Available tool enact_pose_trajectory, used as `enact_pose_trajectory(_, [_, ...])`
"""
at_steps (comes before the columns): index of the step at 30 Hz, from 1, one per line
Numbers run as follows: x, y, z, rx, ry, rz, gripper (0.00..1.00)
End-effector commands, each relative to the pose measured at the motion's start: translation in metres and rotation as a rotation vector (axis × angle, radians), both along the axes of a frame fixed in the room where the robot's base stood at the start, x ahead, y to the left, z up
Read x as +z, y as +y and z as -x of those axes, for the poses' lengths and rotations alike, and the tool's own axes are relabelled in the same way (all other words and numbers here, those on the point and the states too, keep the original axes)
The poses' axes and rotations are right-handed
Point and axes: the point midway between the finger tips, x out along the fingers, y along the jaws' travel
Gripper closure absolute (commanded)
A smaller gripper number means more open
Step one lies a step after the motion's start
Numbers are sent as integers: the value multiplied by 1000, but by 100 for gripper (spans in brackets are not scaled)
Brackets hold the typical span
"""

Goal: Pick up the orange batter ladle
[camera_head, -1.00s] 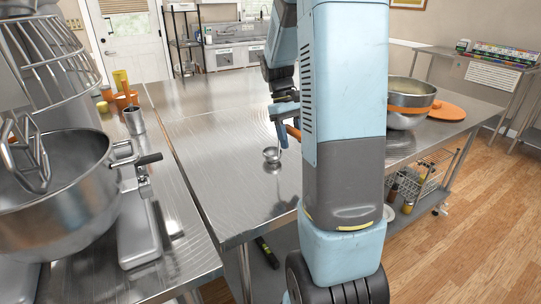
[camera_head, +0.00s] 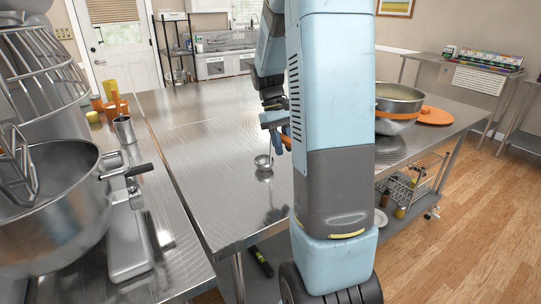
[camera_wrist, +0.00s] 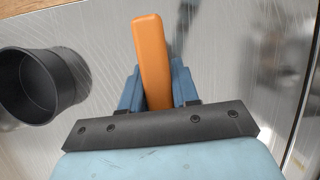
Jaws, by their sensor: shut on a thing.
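The batter ladle has an orange handle (camera_wrist: 152,58) and a small metal bowl (camera_head: 264,162). My gripper (camera_wrist: 158,90) is shut on the orange handle, with a blue finger on each side of it in the wrist view. In the head view my gripper (camera_head: 277,128) is above the steel table, and the ladle hangs down from it with the bowl lowest. I cannot tell whether the bowl touches the tabletop. My arm hides part of the handle in the head view.
A steel table (camera_head: 190,140) lies under the ladle, mostly clear. A big stand mixer bowl (camera_head: 50,205) is at left. A dark round container (camera_wrist: 38,85) shows in the wrist view.

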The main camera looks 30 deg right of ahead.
Motion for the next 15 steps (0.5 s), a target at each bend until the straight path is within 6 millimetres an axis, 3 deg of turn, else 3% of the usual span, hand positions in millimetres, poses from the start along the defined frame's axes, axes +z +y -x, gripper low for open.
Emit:
enact_pose_trajectory(5, [12, 0, -1, 0, -3, 1, 99])
enact_pose_trajectory(9, [35, 1, -3, 2, -4, 1, 99])
enact_pose_trajectory(15, [74, 17, -34, 3, -5, 0, 99])
